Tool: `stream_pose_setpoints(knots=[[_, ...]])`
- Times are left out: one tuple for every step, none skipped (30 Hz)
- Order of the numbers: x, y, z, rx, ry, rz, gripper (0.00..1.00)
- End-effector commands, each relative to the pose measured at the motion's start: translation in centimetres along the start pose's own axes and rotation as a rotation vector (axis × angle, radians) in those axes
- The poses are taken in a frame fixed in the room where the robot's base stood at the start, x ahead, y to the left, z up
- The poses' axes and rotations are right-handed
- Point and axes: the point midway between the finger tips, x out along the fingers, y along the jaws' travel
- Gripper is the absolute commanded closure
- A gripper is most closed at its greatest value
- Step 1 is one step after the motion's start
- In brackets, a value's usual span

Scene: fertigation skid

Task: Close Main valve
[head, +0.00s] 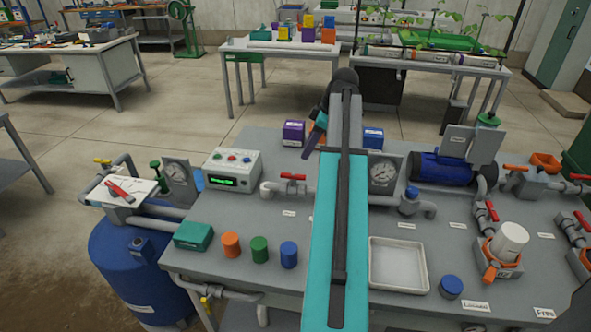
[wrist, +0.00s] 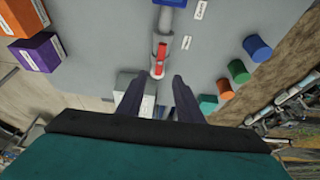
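A valve with a red lever handle (head: 293,177) sits on a grey pipe at the middle of the skid table, right of the control box. Its label is too small to read, so I cannot confirm it is the Main valve. The lever lies roughly along the pipe. In the wrist view the red lever (wrist: 160,56) shows just beyond and between my fingertips. My gripper (wrist: 157,80) is open and empty, its two dark fingers apart and not visibly touching the lever. In the head view my gripper (head: 314,138) is partly hidden by my arm.
The control box (head: 233,170) stands left of the valve, and a pressure gauge (head: 383,173) to the right. Purple (head: 294,132) and blue (head: 373,138) boxes stand behind. Orange, green and blue cylinders (head: 260,249) and a white tray (head: 398,265) are nearer. More red-handled valves (head: 491,210) are at right.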

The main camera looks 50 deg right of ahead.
Motion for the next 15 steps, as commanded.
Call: stream_pose_setpoints(knots=[[0.6,-0.1,-0.1,0.000,0.000,-0.001,0.67],[0.9,-0.1,-0.1,0.000,0.000,-0.002,0.67],[1.4,-0.1,-0.1,0.000,0.000,-0.003,0.67],[1.7,-0.1,-0.1,0.000,0.000,-0.003,0.67],[2.0,-0.1,-0.1,0.000,0.000,-0.002,0.67],[2.5,-0.1,-0.1,0.000,0.000,-0.001,0.67],[2.8,-0.1,-0.1,0.000,0.000,-0.002,0.67],[3.2,-0.1,-0.1,0.000,0.000,-0.003,0.67],[3.6,-0.1,-0.1,0.000,0.000,-0.002,0.67],[3.9,-0.1,-0.1,0.000,0.000,-0.002,0.67],[4.2,-0.1,-0.1,-0.001,0.000,-0.001,0.67],[4.7,-0.1,-0.1,-0.001,0.000,-0.002,0.67],[5.0,-0.1,-0.1,-0.001,0.000,-0.003,0.67],[5.4,-0.1,-0.1,-0.001,0.000,-0.003,0.67],[5.8,-0.1,-0.1,-0.001,0.000,-0.002,0.67]])
